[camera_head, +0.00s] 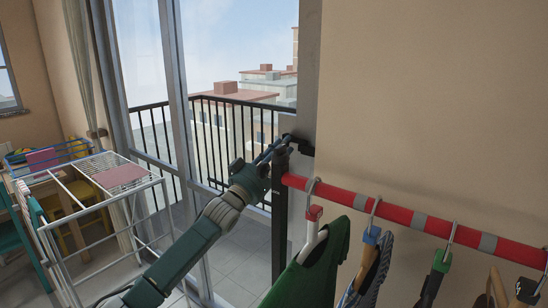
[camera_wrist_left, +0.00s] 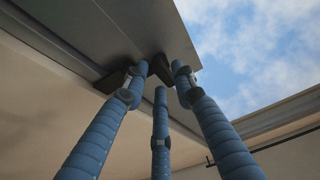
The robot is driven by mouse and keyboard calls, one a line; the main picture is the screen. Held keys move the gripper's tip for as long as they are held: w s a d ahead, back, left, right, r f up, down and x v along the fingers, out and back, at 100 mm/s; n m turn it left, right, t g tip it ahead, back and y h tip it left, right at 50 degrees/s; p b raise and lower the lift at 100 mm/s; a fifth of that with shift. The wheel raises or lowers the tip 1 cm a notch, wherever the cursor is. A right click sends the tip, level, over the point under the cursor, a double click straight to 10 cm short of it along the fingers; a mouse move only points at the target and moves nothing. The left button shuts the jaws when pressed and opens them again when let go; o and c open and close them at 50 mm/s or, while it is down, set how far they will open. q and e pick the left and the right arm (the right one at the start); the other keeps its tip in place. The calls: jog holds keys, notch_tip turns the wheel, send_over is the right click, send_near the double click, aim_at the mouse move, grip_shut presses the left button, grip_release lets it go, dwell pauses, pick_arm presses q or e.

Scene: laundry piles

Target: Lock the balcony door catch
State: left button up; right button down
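The black balcony door catch (camera_head: 302,147) sits on the grey frame post at the right of the balcony opening. My left gripper (camera_head: 282,142) reaches up to it from the lower left, with its blue fingertips at the catch's left end. In the left wrist view, the three blue fingers (camera_wrist_left: 160,80) stand apart. Their tips are close around the dark catch (camera_wrist_left: 158,67) under the grey frame (camera_wrist_left: 125,32). Contact is hard to tell. The balcony door (camera_head: 172,70) is glass in a grey frame. My right gripper is not in view.
A red-and-grey rail (camera_head: 400,213) with hanging clothes (camera_head: 318,262) runs right of the post, close to my left arm. A white drying rack (camera_head: 100,220) stands at the left. A black balcony railing (camera_head: 215,100) lies beyond the glass.

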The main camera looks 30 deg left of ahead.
pick_arm(q)
jog(key=v, duration=1.1)
jog(key=shift+s, duration=0.3)
jog(key=shift+f, duration=0.15)
jog(key=a+f+n+g+y, duration=0.25)
jog(key=f+g+y, duration=0.2)
jog(key=f, duration=2.25)
jog(key=s+d+f+g, duration=0.15)
jog(key=s+f, duration=0.35)
jog(key=f, duration=0.5)
jog(key=s+f+g, duration=0.3)
jog(key=s+f, duration=0.1)
jog(key=f, duration=0.5)
jog(key=s+d+f+g, duration=0.15)
jog(key=s+f, duration=0.35)
jog(key=f, duration=0.5)
jog(key=s+d+f+m+g, duration=0.1)
jog(key=s+d+f+g, duration=0.35)
jog(key=s+f, duration=0.8)
jog(key=s+d+f+m+g, duration=0.1)
jog(key=s+d+f+g, duration=0.3)
jog(key=s+f, duration=0.85)
jog(key=s+d+g, duration=0.1)
jog(key=s+d, duration=0.2)
jog(key=s, duration=0.6)
jog(key=s+d+m+g+h, duration=0.1)
jog(key=s+d, duration=0.3)
jog(key=s, duration=0.6)
jog(key=shift+s+f, duration=0.3)
jog(key=shift+f, duration=0.05)
